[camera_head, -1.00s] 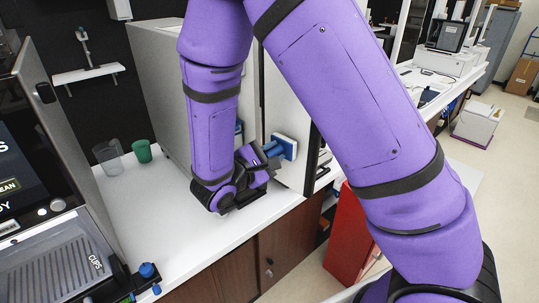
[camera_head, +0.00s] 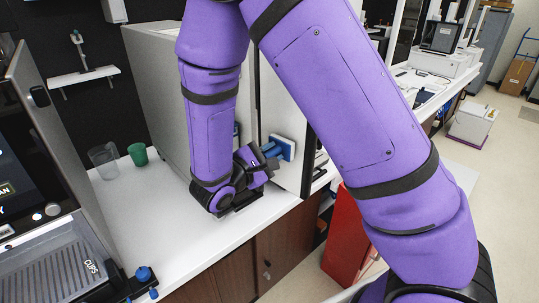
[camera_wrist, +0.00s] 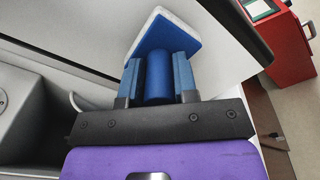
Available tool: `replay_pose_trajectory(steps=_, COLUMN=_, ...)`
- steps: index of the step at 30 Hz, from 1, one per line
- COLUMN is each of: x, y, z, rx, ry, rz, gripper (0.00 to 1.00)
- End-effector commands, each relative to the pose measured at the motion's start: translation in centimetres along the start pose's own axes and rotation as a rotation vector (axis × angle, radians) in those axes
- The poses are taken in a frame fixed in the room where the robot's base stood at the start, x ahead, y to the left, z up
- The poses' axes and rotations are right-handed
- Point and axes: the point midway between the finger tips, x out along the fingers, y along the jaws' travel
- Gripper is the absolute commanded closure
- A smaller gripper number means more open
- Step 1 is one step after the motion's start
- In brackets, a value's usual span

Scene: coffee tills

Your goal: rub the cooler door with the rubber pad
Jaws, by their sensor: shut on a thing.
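The cooler is a grey box (camera_head: 158,88) on the white counter, with a pale flat door (camera_head: 278,106) on its right side. The same pale door panel fills much of the wrist view (camera_wrist: 95,28). The rubber pad (camera_head: 288,149) has a white and blue plate and a blue handle; it shows in the wrist view (camera_wrist: 160,34) too. My gripper (camera_head: 268,153) is shut on the handle, with a finger on each side of it in the wrist view (camera_wrist: 158,76). The plate is at the lower part of the door; I cannot tell whether it touches. My arm hides part of the cooler.
A green cup (camera_head: 138,154) and a clear cup (camera_head: 106,161) stand on the counter (camera_head: 155,215) left of my gripper. A coffee machine (camera_head: 62,265) stands at the left. A red cabinet (camera_head: 346,240) is on the floor at the right.

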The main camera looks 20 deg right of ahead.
Motion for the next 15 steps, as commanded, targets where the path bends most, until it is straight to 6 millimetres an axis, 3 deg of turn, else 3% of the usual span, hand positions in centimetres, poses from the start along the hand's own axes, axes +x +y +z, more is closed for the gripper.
replay_pose_trajectory(steps=15, x=0.88, y=0.01, z=0.01, rx=0.0, ry=0.0, rz=0.0, gripper=0.92)
